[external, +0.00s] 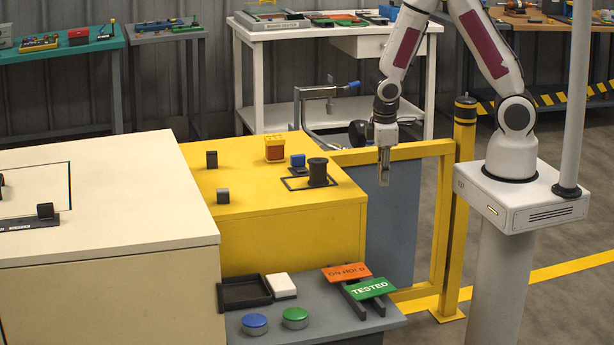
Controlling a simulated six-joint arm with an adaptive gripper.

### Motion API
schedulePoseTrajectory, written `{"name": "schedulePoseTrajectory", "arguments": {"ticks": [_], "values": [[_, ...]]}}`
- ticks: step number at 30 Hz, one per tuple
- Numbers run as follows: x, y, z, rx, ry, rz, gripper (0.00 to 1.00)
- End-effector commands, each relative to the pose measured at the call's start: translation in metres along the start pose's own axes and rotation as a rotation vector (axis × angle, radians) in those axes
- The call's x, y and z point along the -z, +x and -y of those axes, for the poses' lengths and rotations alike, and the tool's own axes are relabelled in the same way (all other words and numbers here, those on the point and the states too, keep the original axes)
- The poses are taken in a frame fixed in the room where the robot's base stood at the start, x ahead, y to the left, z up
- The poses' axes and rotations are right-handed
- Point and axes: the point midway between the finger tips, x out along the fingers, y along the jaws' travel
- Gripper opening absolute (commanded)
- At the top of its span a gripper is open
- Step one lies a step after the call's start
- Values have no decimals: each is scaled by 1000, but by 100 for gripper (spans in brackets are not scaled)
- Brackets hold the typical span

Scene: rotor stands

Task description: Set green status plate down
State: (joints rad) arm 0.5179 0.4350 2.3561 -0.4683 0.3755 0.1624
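The green status plate (370,288), lettered TESTED, lies tilted on a dark rack (360,306) at the right end of the grey low table. An orange plate (346,272), lettered ON HOLD, lies beside it, behind and to the left. My gripper (384,180) points straight down, well above the plates and apart from them, in front of the grey panel of the yellow railing. It looks narrow from this side and I cannot tell whether its fingers are open or shut. I see no plate in it.
The grey table (325,320) also carries a black tray (245,292), a white block (281,286), a blue button (254,324) and a green button (295,318). A yellow cabinet (280,240) bears a black cylinder (317,172) and small blocks. A yellow railing (405,152) stands near my gripper.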

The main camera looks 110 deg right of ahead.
Motion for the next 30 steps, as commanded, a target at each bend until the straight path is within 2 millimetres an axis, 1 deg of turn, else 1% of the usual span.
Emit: {"name": "schedulePoseTrajectory", "arguments": {"ticks": [1,8,17,23,30], "values": [[0,12,-1,6,-1,7,15],[3,56,-4,36,-9,6,15],[4,116,2,105,-18,-13,15],[3,154,15,171,-22,-38,15],[0,195,40,275,-15,-80,15]]}}
